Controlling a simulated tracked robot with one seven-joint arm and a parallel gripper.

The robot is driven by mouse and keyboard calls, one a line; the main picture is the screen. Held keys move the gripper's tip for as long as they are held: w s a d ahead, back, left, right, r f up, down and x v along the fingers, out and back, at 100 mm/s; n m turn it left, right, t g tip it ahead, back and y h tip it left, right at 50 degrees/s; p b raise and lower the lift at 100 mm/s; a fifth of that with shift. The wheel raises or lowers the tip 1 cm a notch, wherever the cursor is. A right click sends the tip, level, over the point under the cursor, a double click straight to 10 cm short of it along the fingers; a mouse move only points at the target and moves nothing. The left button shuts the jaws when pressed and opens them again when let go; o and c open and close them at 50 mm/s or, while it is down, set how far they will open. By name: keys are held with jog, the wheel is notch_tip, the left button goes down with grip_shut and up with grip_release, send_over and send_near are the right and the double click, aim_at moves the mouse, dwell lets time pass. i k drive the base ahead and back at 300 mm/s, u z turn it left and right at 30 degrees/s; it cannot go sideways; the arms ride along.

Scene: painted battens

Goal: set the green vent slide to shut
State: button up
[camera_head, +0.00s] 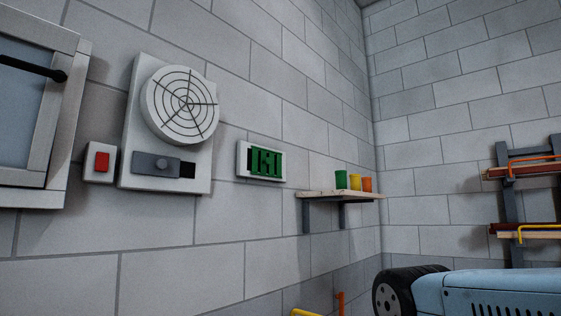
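The green vent slide (265,162) sits in a small white frame (243,172) on the grey block wall, near the middle of the camera_head view. It shows upright green bars with dark and pale gaps between them. I cannot tell surely how far its slots are covered. My gripper is not in view, and nothing touches the slide.
Left of the slide are a round fan grille (180,104) with a grey slider (156,164) below and a red switch (102,162). To the right, a shelf (325,195) holds coloured cups. A light-blue machine (490,292) with a black wheel stands lower right.

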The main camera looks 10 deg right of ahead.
aim_at(265, 160)
jog(key=u, duration=0.15)
jog(key=i, duration=0.9)
jog(key=z, duration=0.1)
